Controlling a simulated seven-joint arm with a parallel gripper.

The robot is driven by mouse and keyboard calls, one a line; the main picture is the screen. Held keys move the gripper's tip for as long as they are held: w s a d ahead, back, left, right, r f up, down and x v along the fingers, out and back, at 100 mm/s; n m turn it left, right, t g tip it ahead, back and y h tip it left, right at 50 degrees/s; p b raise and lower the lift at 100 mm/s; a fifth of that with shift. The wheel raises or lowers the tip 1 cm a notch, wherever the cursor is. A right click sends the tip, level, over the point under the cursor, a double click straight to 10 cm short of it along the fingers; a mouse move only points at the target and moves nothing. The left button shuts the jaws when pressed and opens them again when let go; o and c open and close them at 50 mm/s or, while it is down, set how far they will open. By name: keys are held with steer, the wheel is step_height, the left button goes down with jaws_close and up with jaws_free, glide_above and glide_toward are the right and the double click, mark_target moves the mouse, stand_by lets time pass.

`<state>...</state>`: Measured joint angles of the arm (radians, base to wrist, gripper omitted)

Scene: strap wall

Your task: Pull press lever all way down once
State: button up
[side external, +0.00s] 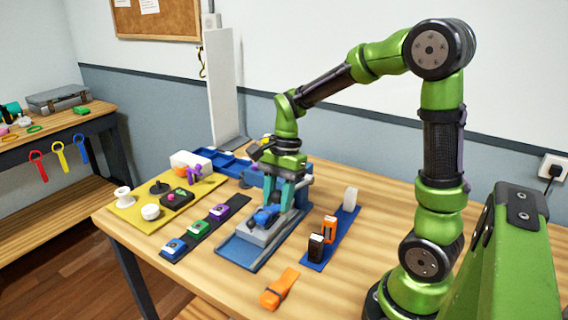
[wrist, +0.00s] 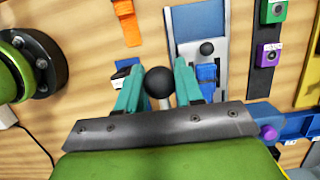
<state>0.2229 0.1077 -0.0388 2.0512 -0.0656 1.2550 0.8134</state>
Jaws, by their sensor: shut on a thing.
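The press (side external: 262,232) stands on the wooden table, with a grey body on a blue base plate; it also shows in the wrist view (wrist: 192,24). The press lever ends in a round black knob (wrist: 158,82) on a grey rod. My gripper (side external: 281,200) is low over the press, and its teal fingers hide the knob in the side view. In the wrist view, my gripper (wrist: 160,84) has one finger on each side of the knob, shut on it. A second, smaller black knob (wrist: 207,48) shows on the press.
A black strip (side external: 205,228) with blue, green and purple buckles lies left of the press. A blue strip (side external: 341,231) with orange and black pieces lies right. An orange piece (side external: 280,288) lies in front. A yellow mat (side external: 128,211) holds small parts.

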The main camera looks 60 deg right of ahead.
steer(key=shift+x, duration=1.3)
steer(key=shift+d+x, duration=0.2)
steer(key=shift+x, duration=0.55)
steer(key=shift+d+x, duration=0.15)
steer(key=shift+x, duration=0.6)
steer(key=shift+f, duration=0.1)
steer(key=shift+d, duration=0.1)
steer(key=shift+d+f, duration=0.15)
steer(key=shift+f, duration=1.15)
